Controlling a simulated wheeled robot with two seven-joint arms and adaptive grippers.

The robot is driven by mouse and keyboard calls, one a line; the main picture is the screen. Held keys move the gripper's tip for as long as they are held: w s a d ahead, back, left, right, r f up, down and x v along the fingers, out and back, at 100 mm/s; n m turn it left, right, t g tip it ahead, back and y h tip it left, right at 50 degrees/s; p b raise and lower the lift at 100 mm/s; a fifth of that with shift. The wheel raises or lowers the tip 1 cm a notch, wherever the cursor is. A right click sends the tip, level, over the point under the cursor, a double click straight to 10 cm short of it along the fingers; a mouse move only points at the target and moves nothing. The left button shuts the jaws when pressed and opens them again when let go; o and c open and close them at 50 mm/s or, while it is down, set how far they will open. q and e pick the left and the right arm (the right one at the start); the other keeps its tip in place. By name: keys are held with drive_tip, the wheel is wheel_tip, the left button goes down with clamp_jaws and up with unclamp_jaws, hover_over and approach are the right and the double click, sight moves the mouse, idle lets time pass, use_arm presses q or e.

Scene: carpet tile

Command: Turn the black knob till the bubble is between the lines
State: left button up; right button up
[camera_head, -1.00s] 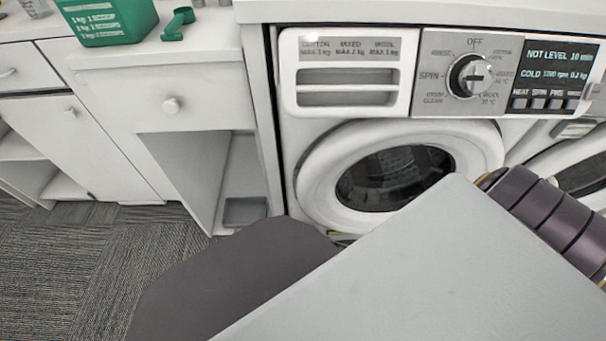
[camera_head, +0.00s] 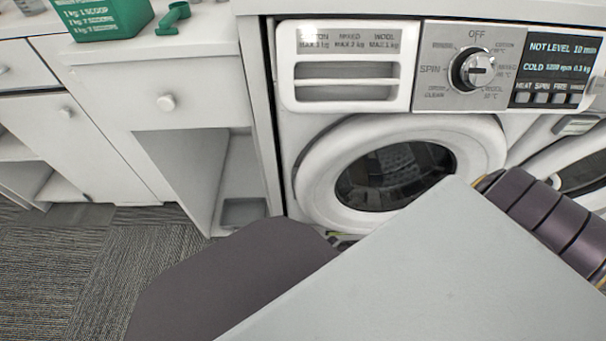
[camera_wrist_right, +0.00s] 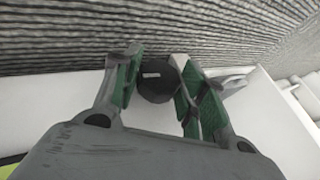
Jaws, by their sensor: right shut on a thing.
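The black knob (camera_wrist_right: 154,84) shows in the right wrist view as a dark round piece with a small light mark, low by the carpet. My right gripper (camera_wrist_right: 158,78) has its green-padded fingers on either side of the knob, shut on it. In the head view my own arm hides the knob and this gripper. A yellow-green patch (camera_wrist_right: 10,164) shows at the lower left corner of the wrist view; I cannot tell if it is the level. The bubble and lines cannot be made out. My left gripper is not in view.
The washing machine (camera_head: 300,150) has a round door, a dial (camera_head: 474,69) and a display (camera_head: 556,55) reading "NOT LEVEL". A white cabinet (camera_head: 100,150) stands left, with a green box (camera_head: 105,18) and green scoop (camera_head: 174,17) on top. Grey carpet (camera_head: 150,250) lies open at the left.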

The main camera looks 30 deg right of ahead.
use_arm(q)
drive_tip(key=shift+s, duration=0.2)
use_arm(e)
drive_tip(key=shift+w+a, duration=0.1)
drive_tip(key=shift+a, duration=0.15)
drive_tip(key=o, duration=1)
drive_tip(key=shift+d, duration=0.15)
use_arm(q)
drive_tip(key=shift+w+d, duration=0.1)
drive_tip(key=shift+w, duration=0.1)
use_arm(e)
drive_tip(key=shift+r, duration=0.1)
drive_tip(key=shift+s+d+r, duration=0.1)
drive_tip(key=shift+s+r, duration=0.25)
drive_tip(key=shift+s, duration=0.15)
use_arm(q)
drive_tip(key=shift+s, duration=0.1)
use_arm(e)
drive_tip(key=shift+v, duration=5.4)
drive_tip(key=shift+w, duration=0.15)
